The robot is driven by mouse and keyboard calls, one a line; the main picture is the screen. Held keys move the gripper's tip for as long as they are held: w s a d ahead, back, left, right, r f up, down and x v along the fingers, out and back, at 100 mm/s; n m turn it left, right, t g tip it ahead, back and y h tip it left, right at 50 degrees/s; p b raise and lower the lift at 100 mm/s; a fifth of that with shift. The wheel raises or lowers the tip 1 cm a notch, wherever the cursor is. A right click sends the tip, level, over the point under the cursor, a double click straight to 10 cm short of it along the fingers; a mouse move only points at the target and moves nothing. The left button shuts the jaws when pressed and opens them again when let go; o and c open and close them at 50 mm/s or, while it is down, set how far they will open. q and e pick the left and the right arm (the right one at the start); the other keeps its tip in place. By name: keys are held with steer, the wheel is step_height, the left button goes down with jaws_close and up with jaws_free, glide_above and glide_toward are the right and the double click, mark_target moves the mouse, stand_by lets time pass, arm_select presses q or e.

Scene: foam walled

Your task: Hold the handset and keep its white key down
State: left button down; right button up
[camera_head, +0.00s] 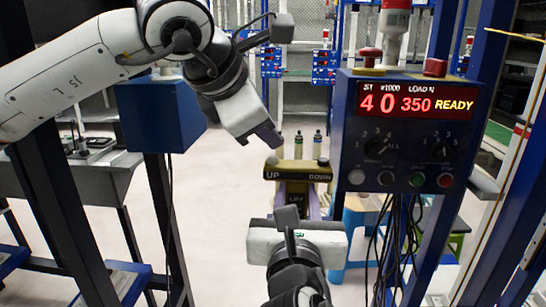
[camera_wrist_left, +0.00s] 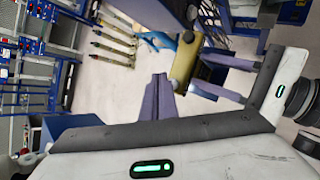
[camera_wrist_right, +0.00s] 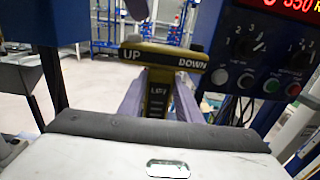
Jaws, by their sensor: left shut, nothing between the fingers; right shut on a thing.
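A pale key (camera_head: 272,159) sits on top at the UP end, and a darker one (camera_head: 323,161) at the DOWN end. My left gripper (camera_head: 272,138) is shut and empty, its tips just above the pale key with a small gap apparent. The left wrist view shows the closed fingers (camera_wrist_left: 158,97) beside the handset (camera_wrist_left: 186,62).
A blue control box (camera_head: 408,130) with a lit READY display, knobs and buttons stands close on the right, cables hanging below. A blue post and box (camera_head: 160,112) stand on the left beside a grey table (camera_head: 85,165).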

arm_select(q)
steer(key=shift+f, duration=0.1)
steer(key=shift+f, duration=0.35)
steer(key=shift+f, duration=0.65)
stand_by(1.6)
steer(key=shift+r, duration=0.1)
stand_by(0.5)
steer(key=shift+r, duration=0.95)
steer(key=shift+r, duration=2.55)
arm_select(e)
steer(key=o, duration=1.2)
